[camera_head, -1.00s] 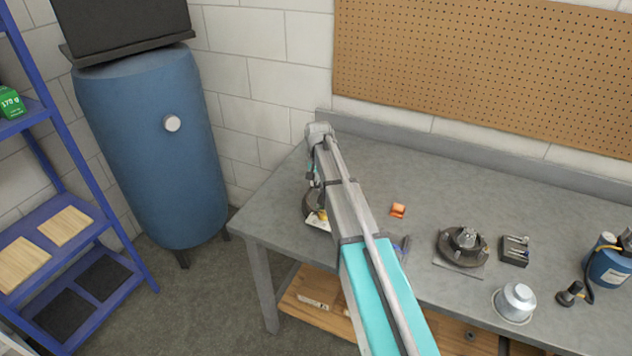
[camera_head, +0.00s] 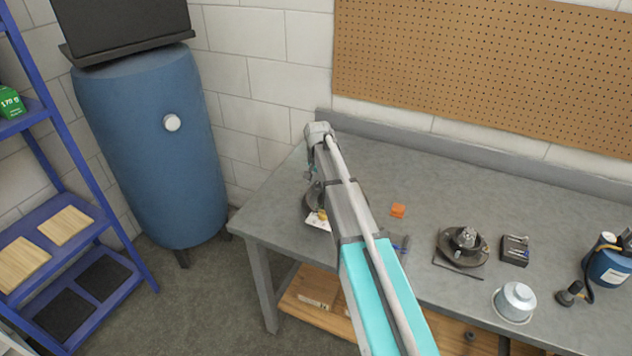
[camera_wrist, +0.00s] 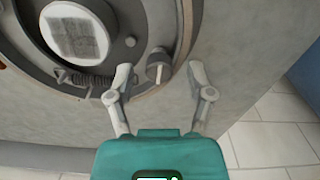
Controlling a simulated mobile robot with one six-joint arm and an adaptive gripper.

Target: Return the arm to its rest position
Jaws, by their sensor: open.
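My arm (camera_head: 350,205) reaches out over the left part of the grey workbench (camera_head: 440,170), with its wrist near the back left corner. My gripper (camera_wrist: 160,73) shows in the wrist view with its two grey fingers spread apart and nothing between them. In the head view the gripper is mostly hidden by my arm. Under the fingers in the wrist view is a round grey metal assembly (camera_wrist: 110,87) with a coil spring (camera_wrist: 85,79) and a small cylindrical fitting (camera_wrist: 158,66). I cannot tell whether the fingers touch it.
A blue tank (camera_head: 150,150) and blue shelf (camera_head: 60,225) stand left. The bench's back middle is clear.

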